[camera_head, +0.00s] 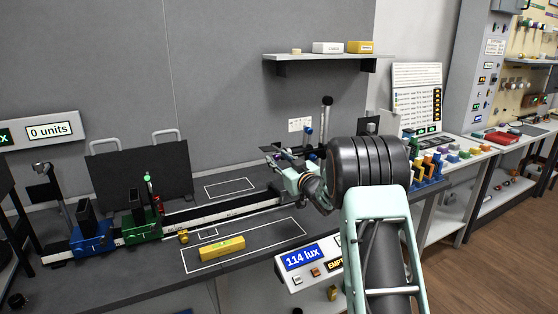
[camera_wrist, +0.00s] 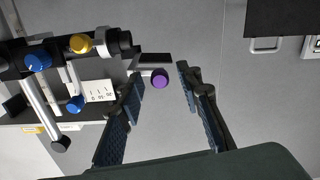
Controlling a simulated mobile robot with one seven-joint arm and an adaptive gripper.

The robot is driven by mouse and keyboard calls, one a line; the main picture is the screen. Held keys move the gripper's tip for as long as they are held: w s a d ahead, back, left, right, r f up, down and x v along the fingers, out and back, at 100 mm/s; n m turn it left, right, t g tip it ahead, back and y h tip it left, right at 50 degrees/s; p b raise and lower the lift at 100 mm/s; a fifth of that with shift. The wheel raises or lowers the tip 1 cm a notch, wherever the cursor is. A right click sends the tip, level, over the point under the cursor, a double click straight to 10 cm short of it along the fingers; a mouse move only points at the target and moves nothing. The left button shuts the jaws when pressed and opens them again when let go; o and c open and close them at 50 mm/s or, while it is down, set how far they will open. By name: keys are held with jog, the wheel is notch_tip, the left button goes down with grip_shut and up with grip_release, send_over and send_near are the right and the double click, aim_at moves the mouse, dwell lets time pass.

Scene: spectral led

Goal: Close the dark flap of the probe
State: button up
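My gripper (camera_wrist: 160,80) is open. In the wrist view, a purple round knob (camera_wrist: 160,78) shows in the gap between the fingertips, nearer the left finger. A short dark bar or plate (camera_wrist: 152,60) lies just behind the knob, joined to the dark assembly at left. I cannot tell for sure whether this is the probe's dark flap, nor whether a finger touches it. In the head view, my gripper (camera_head: 285,168) is at the right end of the rail, and my arm hides much of that area. The instrument display (camera_head: 303,257) reads 114 lux.
The black rail (camera_head: 225,210) carries blue (camera_head: 92,238) and green (camera_head: 143,225) carriages at left. A yellow block (camera_head: 222,248) lies in a white outline in front. A black panel with handles (camera_head: 140,175) stands behind. In the wrist view, blue and yellow knobs (camera_wrist: 80,43) crowd the left; the centre right is clear.

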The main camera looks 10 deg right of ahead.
jog(key=shift+c, duration=0.7)
grip_shut()
jog(key=shift+f, duration=0.1)
